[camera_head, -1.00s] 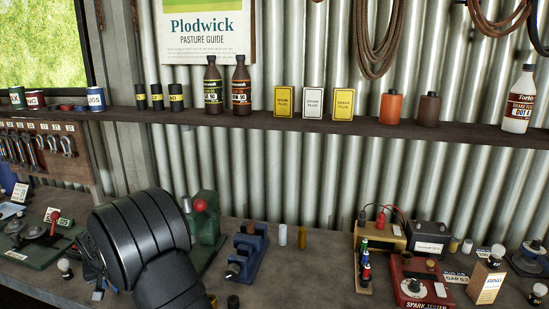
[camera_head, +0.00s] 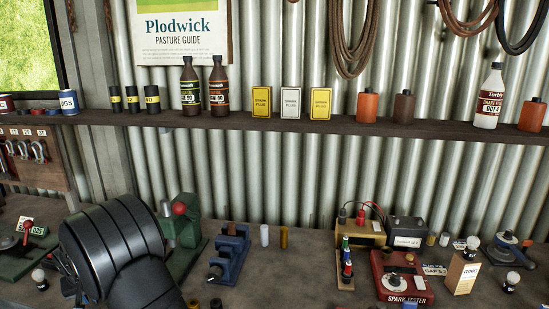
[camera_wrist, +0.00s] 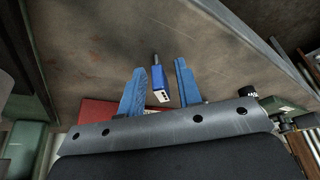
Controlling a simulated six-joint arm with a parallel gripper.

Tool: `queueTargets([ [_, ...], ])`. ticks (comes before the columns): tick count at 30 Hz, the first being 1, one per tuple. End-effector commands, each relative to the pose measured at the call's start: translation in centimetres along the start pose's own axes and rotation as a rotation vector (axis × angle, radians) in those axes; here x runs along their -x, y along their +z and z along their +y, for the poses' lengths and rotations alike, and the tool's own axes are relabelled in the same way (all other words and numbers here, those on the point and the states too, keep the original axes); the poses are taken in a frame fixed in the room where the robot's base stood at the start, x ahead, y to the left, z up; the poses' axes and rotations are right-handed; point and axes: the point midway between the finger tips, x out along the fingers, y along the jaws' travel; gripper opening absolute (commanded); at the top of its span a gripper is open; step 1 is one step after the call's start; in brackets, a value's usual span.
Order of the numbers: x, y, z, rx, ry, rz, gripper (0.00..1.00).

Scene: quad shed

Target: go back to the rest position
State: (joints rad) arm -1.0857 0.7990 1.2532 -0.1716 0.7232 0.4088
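My gripper (camera_wrist: 160,88) shows in the wrist view with two blue fingers spread apart. A small blue block with a grey tip and a pale end (camera_wrist: 159,84) shows between the fingers in the picture. Gaps show on both sides of it, and I cannot tell how far beyond the fingers it is. In the head view my black arm rises at the lower left and hides part of the bench; my fingers cannot be made out clearly there.
The grey bench (camera_head: 300,285) carries a green press (camera_head: 182,225), a blue fixture (camera_head: 229,255), a red spark tester (camera_head: 402,278) and a small box (camera_head: 462,272). A shelf (camera_head: 330,126) with bottles and boxes runs along the back wall. The bench's front middle is fairly clear.

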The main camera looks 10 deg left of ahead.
Motion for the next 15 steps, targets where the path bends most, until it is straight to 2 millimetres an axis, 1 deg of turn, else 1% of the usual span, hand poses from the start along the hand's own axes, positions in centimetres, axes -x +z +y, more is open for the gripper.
queueTargets([
  [1, 1.6, -0.4, -0.1, 0.000, -0.002, 0.008, 0.32],
  [8, 6.0, -0.3, 0.0, 0.000, -0.002, 0.007, 0.32],
  [15, 10.9, -0.3, -0.1, 0.001, -0.002, 0.007, 0.32],
])
